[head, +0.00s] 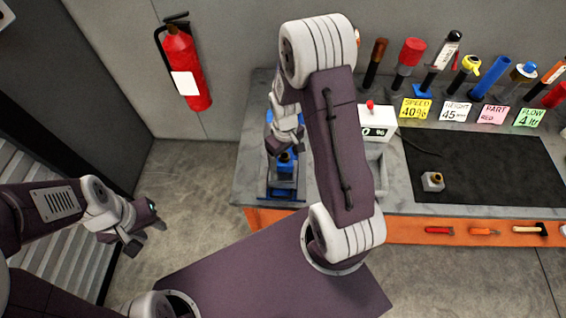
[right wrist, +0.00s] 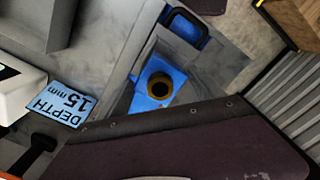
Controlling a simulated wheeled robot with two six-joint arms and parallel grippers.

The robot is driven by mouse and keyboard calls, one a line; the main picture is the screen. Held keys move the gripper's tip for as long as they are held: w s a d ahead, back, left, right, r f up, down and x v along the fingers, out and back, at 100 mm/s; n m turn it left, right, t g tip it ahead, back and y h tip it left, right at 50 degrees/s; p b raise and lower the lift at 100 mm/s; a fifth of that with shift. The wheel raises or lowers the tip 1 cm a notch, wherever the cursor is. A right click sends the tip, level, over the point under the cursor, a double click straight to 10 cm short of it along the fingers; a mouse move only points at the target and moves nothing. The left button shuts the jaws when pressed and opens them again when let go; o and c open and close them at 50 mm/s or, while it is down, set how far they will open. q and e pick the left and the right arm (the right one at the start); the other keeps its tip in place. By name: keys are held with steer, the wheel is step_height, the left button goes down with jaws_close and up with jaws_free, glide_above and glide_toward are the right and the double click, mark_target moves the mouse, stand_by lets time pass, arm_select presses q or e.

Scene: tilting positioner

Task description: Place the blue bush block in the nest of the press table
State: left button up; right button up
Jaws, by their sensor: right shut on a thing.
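The blue bush block (head: 285,160), with a dark round bush on top, is just below my right gripper (head: 280,145), which is shut on it. In the right wrist view the block (right wrist: 152,90) shows a brass-rimmed bush with a dark bore. The press table (head: 282,195), with blue parts, stands under it at the bench's left end; a blue part of it shows in the right wrist view (right wrist: 187,27). I cannot tell whether the block touches the nest, which is mostly hidden. My left gripper (head: 148,235) is open and empty, left of the bench.
A grey block with a brass bush (head: 432,182) sits on the black mat (head: 490,170). A white box with a red button (head: 376,122) stands right of my right arm. Upright tools and coloured notes (head: 416,108) line the back. A fire extinguisher (head: 184,70) hangs on the wall.

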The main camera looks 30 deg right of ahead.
mark_target(283, 165)
steer(key=shift+a+f, duration=0.15)
steer(key=shift+a, duration=0.1)
step_height(283, 165, down, 3)
steer(key=shift+f+p, duration=0.15)
steer(key=shift+p, duration=0.15)
steer(key=shift+w+f, duration=0.1)
steer(key=shift+f, duration=0.3)
steer(key=shift+f, duration=0.1)
steer(key=o, duration=2.1)
